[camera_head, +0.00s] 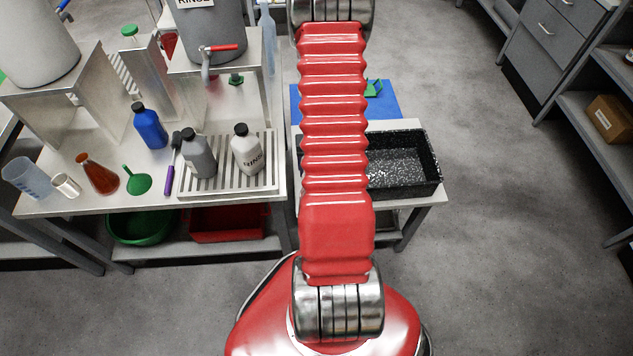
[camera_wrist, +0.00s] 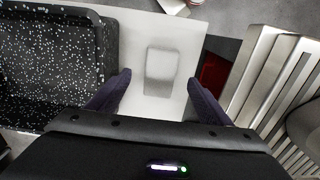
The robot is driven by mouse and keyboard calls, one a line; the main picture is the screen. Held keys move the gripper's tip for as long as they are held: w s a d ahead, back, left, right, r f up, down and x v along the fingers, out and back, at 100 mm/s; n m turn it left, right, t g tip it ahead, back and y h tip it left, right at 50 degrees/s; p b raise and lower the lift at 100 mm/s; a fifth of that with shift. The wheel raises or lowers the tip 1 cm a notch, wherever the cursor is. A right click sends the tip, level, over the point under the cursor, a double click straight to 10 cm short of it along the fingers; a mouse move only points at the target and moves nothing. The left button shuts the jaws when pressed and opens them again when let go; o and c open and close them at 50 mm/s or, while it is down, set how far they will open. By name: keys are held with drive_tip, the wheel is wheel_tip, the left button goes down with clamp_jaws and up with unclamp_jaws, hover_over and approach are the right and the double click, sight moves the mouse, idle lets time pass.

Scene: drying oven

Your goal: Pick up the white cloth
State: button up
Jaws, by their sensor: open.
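A small white rectangular piece that looks like the white cloth (camera_wrist: 160,60) lies on the pale side table (camera_wrist: 140,25) in the wrist view. Its nearer part is shaded grey. My gripper (camera_wrist: 159,80) is open, with one dark purple finger to each side of the cloth's near part. Nothing is held between the fingers. I cannot tell how high the fingers are above the table. In the head view my red arm covers the middle of this side table, and neither the cloth nor my gripper shows there.
A black speckled tray (camera_wrist: 50,55) stands close left of my gripper in the wrist view; it also shows in the head view (camera_head: 437,165). A slatted metal rack (camera_wrist: 268,75) lies to the right, on the bench with bottles (camera_head: 150,127). A red bin (camera_head: 228,224) sits below.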

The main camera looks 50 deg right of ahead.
drive_tip(key=shift+f, duration=0.5)
drive_tip(key=shift+w+d+f, duration=0.1)
drive_tip(key=shift+f, duration=1.2)
drive_tip(key=shift+w+f, duration=0.1)
drive_tip(key=shift+f, duration=1.2)
drive_tip(key=shift+c, duration=0.6)
drive_tip(key=c, duration=1)
